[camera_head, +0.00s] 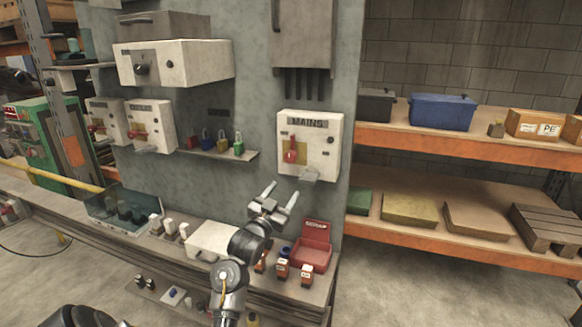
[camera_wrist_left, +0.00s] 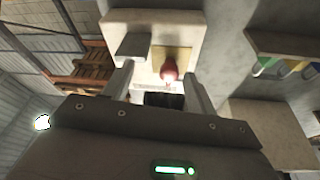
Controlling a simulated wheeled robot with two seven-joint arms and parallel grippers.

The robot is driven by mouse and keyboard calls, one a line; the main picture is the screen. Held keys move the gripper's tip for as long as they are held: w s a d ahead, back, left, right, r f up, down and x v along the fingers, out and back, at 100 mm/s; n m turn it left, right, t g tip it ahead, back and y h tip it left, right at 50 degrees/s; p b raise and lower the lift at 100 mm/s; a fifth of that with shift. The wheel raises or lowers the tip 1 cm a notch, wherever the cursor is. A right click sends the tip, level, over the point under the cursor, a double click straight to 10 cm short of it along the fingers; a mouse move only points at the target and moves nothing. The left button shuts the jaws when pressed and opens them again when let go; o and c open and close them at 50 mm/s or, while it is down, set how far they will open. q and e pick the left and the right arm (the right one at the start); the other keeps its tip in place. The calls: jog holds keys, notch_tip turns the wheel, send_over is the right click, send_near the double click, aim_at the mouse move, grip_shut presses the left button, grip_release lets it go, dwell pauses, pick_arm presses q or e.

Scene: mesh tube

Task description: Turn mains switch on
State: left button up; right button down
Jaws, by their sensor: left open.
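The mains switch box (camera_head: 318,133) is a cream box labelled MAINS on the grey wall. Its red handle (camera_head: 291,151) sits on a yellow plate and points upward. A small grey tab (camera_head: 311,174) sticks out at the box's lower edge. My left gripper (camera_head: 279,194) is open and empty, just below the box and apart from the handle. In the left wrist view the red handle (camera_wrist_left: 169,70) shows between and beyond the two fingers (camera_wrist_left: 158,82), with the cream box (camera_wrist_left: 188,27) behind it. My right gripper is not in view; a dark shape at the bottom edge is unclear.
Below are a bench (camera_head: 318,292) with a red open box (camera_head: 312,247) and small orange-labelled items. A wall shelf (camera_head: 222,154) with coloured padlocks is left of the switch. Other switch boxes (camera_head: 150,125) hang farther left. Orange-edged shelving (camera_head: 430,142) stands right.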

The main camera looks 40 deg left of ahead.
pick_arm(q)
jog(key=t, duration=0.1)
send_near(289, 158)
jog(key=shift+y, duration=0.3)
jog(key=p+x, duration=0.4)
jog(key=x, duration=0.6)
jog(key=shift+f, duration=0.15)
jog(key=shift+w+a, duration=0.1)
jog(key=shift+w, duration=0.6)
jog(key=c, duration=1)
